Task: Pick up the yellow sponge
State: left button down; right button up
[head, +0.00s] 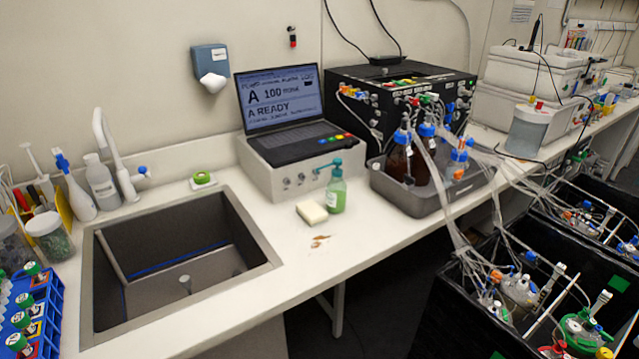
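A pale yellow sponge (312,212) lies flat on the white counter (350,243) in the head view, to the right of the sink. It is just left of a green soap pump bottle (336,193) and close to it; I cannot tell whether they touch. Its top and front side are unobstructed. Neither of my grippers shows in this view.
A brown stain or crumbs (319,241) lie in front of the sponge. The sink (272,262) opens to its left. A laptop on a white instrument box (290,178) stands behind. A grey tray (429,205) with bottles stands to the right. The counter's front edge is near.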

aim_at(310, 212)
jog(key=i+j+z, duration=0.1)
jog(key=z, duration=0.25)
jog(key=i+j+z, duration=0.1)
jog(key=z, duration=0.25)
jog(key=j+z, duration=0.35)
jog(key=i+l, duration=0.05)
